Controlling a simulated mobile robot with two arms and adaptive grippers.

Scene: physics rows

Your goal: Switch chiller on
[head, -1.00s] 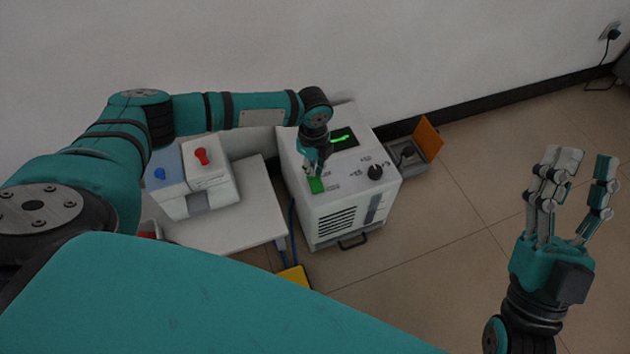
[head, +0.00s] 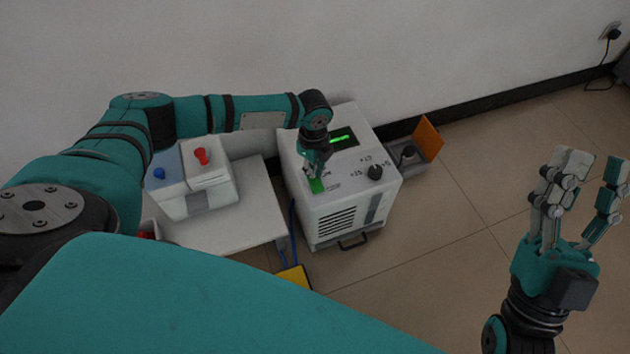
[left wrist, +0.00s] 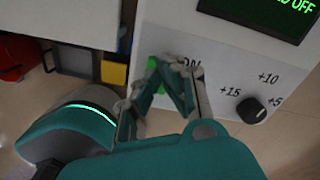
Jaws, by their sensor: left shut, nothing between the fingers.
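The chiller is a white box (head: 345,208) on the floor by the wall, with a dark display (head: 343,138) showing green text. In the left wrist view the visible part of the display (left wrist: 262,8) ends in "D OFF". A green switch (head: 317,186) sits on its top panel, and its green also shows in the left wrist view (left wrist: 152,90), partly hidden by my fingers. My left gripper (head: 315,172) is shut and empty, its fingertips at the switch; contact is unclear. A black knob (head: 375,172) is to the right. My right gripper (head: 592,165) is open and empty, away from the chiller.
A white table (head: 262,205) left of the chiller carries a device with a red knob (head: 201,156) and a blue knob (head: 159,173). A grey box with an orange lid (head: 431,139) is right of the chiller.

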